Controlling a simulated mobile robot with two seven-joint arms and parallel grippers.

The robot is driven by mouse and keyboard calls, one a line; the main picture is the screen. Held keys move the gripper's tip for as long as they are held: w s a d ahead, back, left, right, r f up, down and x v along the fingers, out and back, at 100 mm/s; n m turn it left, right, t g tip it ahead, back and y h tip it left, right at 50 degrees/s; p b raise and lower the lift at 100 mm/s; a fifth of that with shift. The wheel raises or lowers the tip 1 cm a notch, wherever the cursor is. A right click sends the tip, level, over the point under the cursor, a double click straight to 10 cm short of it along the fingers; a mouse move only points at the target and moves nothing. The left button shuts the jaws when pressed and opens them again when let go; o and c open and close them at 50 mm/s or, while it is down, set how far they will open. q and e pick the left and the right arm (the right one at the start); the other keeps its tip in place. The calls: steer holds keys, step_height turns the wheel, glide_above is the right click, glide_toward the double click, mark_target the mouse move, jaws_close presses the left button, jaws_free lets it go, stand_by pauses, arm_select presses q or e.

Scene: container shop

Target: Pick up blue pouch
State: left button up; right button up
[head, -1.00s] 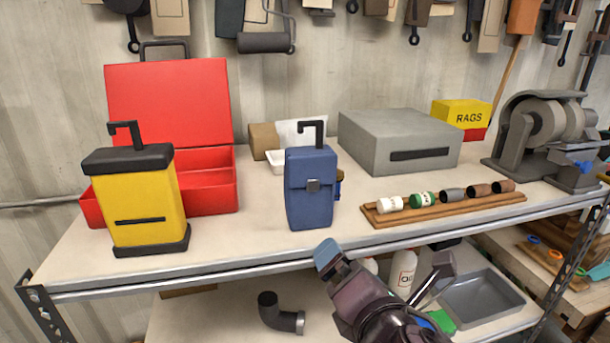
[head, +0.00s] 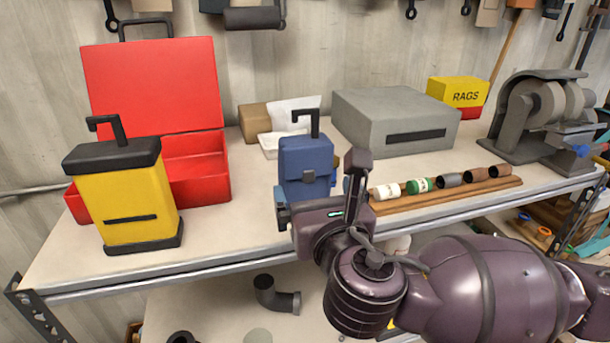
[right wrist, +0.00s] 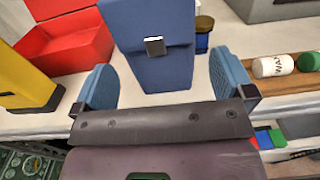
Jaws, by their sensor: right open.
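The blue pouch (head: 305,165) stands upright on the shelf, with a black hook on top and a small grey clasp on its front. In the head view its lower part is hidden behind my right gripper (head: 318,190). In the right wrist view the pouch (right wrist: 155,50) stands ahead, and its lower end shows between the two blue pads of my right gripper (right wrist: 160,88). The gripper is open, with a gap on each side of the pouch. I cannot tell how far the pads reach along its sides. My left gripper is not in view.
A yellow case (head: 125,205) and an open red toolbox (head: 210,170) stand to the left. A grey box (head: 385,115) is behind on the right. A wooden rack (head: 455,193) of small bottles lies right of the pouch. A small dark blue jar (right wrist: 203,40) stands close behind it.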

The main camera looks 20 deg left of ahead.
mark_target(309, 180)
steer(key=shift+r+p+x, duration=0.15)
steer(key=shift+p+x, duration=0.15)
steer(key=shift+x, duration=1.1)
steer(key=shift+r+p+x, duration=0.15)
steer(key=shift+p+x, duration=0.1)
steer(key=shift+x, duration=1.15)
steer(key=shift+a, duration=0.1)
steer(key=c, duration=0.7)
